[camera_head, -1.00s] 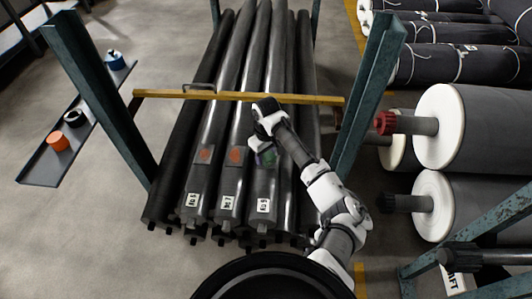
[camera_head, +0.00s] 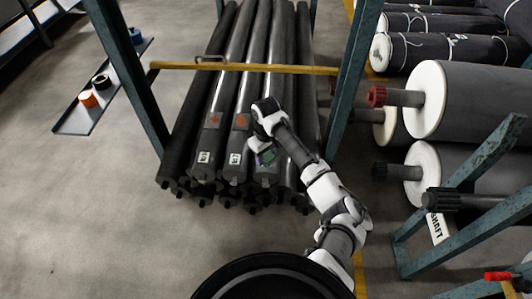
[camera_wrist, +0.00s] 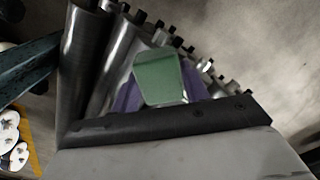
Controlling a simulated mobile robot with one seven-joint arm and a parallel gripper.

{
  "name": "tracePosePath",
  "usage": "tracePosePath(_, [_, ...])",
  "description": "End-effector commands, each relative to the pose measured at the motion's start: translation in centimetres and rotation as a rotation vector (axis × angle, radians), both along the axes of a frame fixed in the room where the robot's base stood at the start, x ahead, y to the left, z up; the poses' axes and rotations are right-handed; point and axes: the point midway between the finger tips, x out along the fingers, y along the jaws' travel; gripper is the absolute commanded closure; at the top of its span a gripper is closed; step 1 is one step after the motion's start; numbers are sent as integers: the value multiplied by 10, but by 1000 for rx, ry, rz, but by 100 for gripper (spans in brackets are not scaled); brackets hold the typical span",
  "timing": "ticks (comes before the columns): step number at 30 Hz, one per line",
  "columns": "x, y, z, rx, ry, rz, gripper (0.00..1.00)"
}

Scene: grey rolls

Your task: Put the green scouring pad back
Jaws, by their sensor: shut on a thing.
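The green scouring pad (camera_wrist: 158,78) is a small flat green block with a pale lower edge. It sits between the purple fingertips of my gripper (camera_wrist: 160,92) in the wrist view. My gripper (camera_head: 265,153) is shut on it. In the head view the pad (camera_head: 268,157) is a small green patch, partly hidden by my gripper, above the near ends of the dark rolls (camera_head: 235,130). I cannot tell the height of the pad above the rolls.
A yellow bar (camera_head: 245,67) crosses the rolls between teal posts (camera_head: 128,80).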

Motion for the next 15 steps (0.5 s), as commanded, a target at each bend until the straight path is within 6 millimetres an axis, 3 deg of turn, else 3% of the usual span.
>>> tracePosePath(8, [-41,-10,-72,6,8,-197,76])
tracePosePath(15, [-89,-22,-154,8,11,-436,76])
